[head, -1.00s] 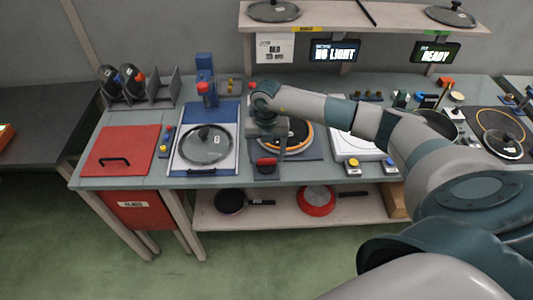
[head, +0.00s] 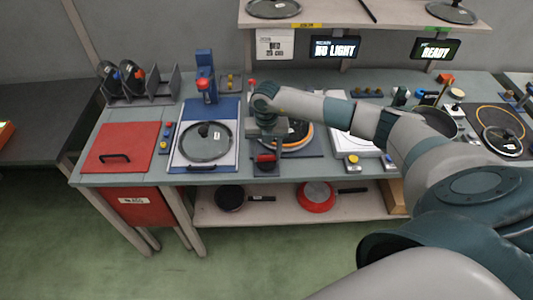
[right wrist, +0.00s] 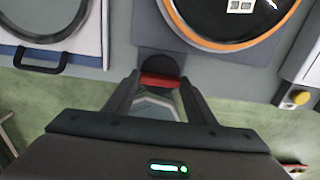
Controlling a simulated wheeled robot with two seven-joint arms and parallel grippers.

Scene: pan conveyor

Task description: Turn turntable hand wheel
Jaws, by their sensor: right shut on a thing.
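The turntable (head: 310,143) is a dark plate bearing a dark disc with an orange ring, at the middle of the bench. It also shows at the top right of the right wrist view (right wrist: 215,45). The hand wheel (head: 265,158), red and black, sits at the front left of the turntable, near the bench's front edge. My right gripper (right wrist: 160,77) is shut on the hand wheel, with a finger on each side of its red part in the right wrist view. In the head view my wrist partly hides the turntable. My left gripper is not in view.
A blue-framed station (head: 233,123) with a glass lid (head: 205,141) stands left of the wheel, a red panel (head: 118,146) farther left. A white station (head: 355,142) is to the right. Pans (head: 317,196) lie on the lower shelf. Displays (head: 335,47) hang behind.

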